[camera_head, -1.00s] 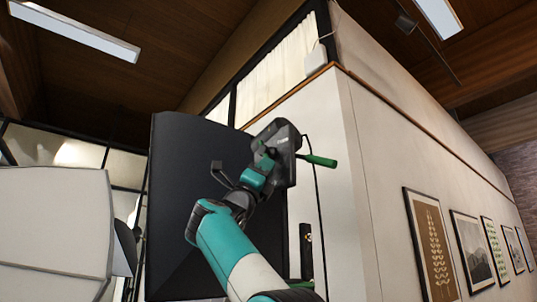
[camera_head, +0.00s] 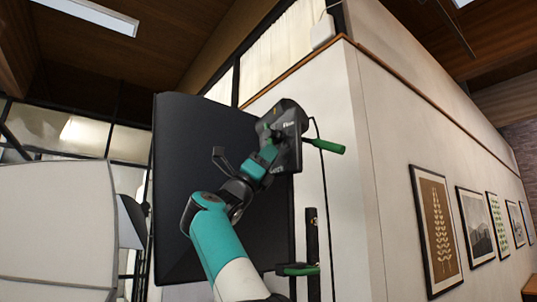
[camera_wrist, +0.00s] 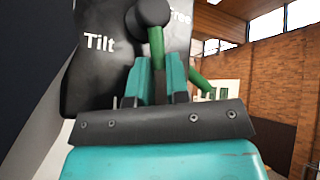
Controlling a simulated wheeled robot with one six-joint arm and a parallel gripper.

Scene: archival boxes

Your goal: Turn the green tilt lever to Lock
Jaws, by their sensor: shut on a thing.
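The green tilt lever (camera_wrist: 157,50) hangs from a round black pivot on a dark housing (camera_head: 289,125). In the wrist view the housing carries the white words "Tilt" and "Free". My gripper (camera_wrist: 154,78) has its teal fingers shut on the lever's lower part, below the pivot. In the head view my gripper (camera_head: 262,160) is at the housing's left side, and the lever is mostly hidden behind it. The word "Lock" cannot be read clearly in either view.
A second green handle (camera_head: 325,146) sticks out right from the housing. Another green-ended handle (camera_head: 297,270) sits lower beside a black post (camera_head: 313,240). A large dark panel (camera_head: 185,200) stands behind my arm. A white wall (camera_head: 350,150) with framed pictures (camera_head: 436,230) runs right.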

